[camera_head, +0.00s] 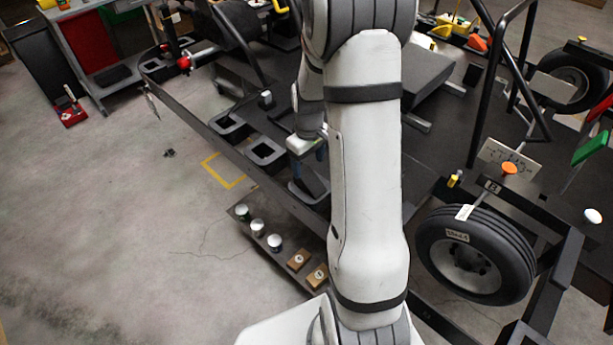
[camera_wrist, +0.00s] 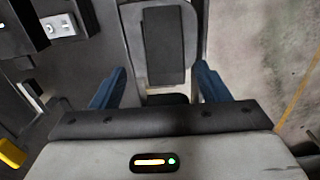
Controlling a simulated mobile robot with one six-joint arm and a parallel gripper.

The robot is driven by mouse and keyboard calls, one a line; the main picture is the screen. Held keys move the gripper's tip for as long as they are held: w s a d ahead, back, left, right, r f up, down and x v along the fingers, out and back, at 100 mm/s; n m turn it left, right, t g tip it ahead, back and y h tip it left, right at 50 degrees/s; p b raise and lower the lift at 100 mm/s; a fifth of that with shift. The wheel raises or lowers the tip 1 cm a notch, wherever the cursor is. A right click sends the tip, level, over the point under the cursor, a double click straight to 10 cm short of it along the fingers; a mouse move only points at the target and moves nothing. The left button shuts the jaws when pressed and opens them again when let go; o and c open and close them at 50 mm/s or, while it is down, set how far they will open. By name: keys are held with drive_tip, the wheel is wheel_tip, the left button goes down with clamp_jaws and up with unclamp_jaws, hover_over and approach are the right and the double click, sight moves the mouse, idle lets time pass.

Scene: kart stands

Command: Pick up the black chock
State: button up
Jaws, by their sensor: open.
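My gripper (camera_wrist: 160,86) is open, with its blue fingers spread apart in the wrist view. A dark rectangular block (camera_wrist: 164,45), which looks like the black chock, shows ahead between the fingers. It lies within a paler grey frame (camera_wrist: 133,38), and no finger visibly touches it. Whether the block sits in or on the frame is unclear. In the head view my gripper (camera_head: 310,148) is over the near edge of the dark kart platform (camera_head: 275,105), partly hidden by my arm. The chock is not clearly distinguishable there.
Black square holders (camera_head: 265,152) line the platform edge. A low rack (camera_head: 285,257) below carries silver-topped jars and small brown boxes. A kart wheel (camera_head: 475,255) and black tube frame stand at right. The concrete floor (camera_head: 120,230) at left is mostly clear.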

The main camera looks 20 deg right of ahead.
sight(308, 175)
drive_tip(key=shift+s+a+f+p, duration=0.15)
drive_tip(key=shift+f+p, duration=0.3)
drive_tip(key=shift+f, duration=1.15)
drive_tip(key=shift+s+a+f+p, duration=0.15)
drive_tip(key=shift+f+p, duration=0.3)
drive_tip(key=shift+f, duration=1.1)
drive_tip(key=shift+c, duration=0.3)
drive_tip(key=c, duration=1.1)
